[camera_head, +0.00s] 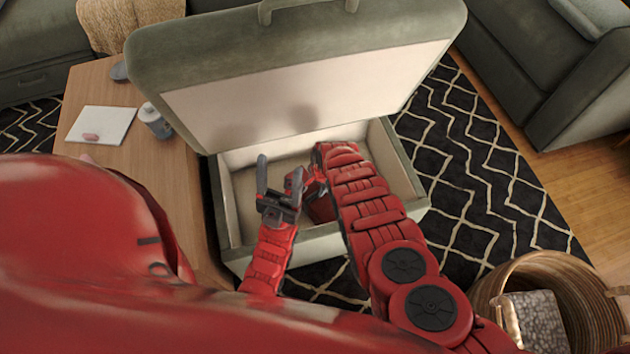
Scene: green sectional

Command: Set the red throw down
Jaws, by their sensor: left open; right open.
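A storage ottoman (333,240) stands open in the middle of the view, its lid (290,90) tilted up at the back. My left gripper (278,182) is open over the left part of the ottoman's inside, its two dark fingers apart with nothing seen between them. My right arm reaches over the front and bends down inside. My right gripper (311,188) is open, mostly hidden by that arm, close beside the left one. A small red patch (321,209) shows low in the ottoman below the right arm. I cannot tell whether it is the red throw or part of my arm.
A wooden table (118,95) at left holds a white sheet (101,126) and a grey mug (155,121). A wicker basket (590,300) stands at lower right. Green sofa sections (545,55) flank the patterned rug (470,180). A beige throw (115,22) hangs at upper left.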

